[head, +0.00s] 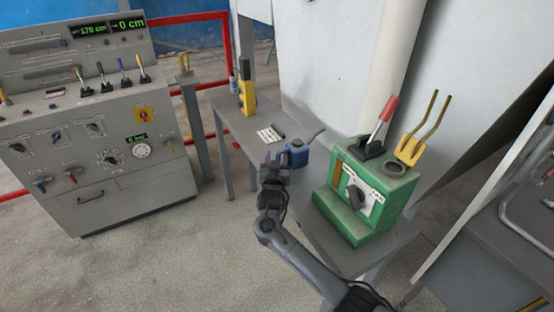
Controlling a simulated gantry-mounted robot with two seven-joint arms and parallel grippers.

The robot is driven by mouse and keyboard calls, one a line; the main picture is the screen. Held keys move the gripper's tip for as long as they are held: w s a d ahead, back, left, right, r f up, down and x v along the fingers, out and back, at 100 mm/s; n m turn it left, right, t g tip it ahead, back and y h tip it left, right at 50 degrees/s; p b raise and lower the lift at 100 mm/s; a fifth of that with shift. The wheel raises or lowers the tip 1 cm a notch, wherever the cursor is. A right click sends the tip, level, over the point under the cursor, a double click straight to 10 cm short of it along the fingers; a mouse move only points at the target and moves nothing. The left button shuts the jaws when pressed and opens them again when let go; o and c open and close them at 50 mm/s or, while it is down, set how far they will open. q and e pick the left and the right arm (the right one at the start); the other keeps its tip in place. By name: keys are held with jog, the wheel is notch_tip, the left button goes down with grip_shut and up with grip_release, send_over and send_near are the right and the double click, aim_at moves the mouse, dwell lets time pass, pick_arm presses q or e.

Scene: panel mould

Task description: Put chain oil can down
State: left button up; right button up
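A small blue can (298,154) with a grey spout pointing right, which looks like the chain oil can, is on or just above the grey narrow table (240,124), near its middle. My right gripper (277,163) is at the can's left side, at the table's front edge. Its fingertips overlap the can's left part in the picture, so I cannot tell whether they grip it. Whether the can's base touches the table is also unclear. My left gripper is not in view.
A green machine (350,222) with a red-handled lever and a yellow fork-like part stands on the table's near right end. A yellow tool (247,97) and a small white item (270,134) are farther back. A control console (90,150) stands left. A white wall backs the table.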

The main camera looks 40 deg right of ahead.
jog(key=shift+r, duration=0.2)
jog(key=shift+s+a, duration=0.15)
jog(key=shift+s, duration=0.05)
jog(key=p+v, duration=0.2)
jog(key=v, duration=0.9)
jog(key=shift+s+a+p, duration=0.15)
jog(key=shift+a+p, duration=0.05)
jog(key=shift+p, duration=0.2)
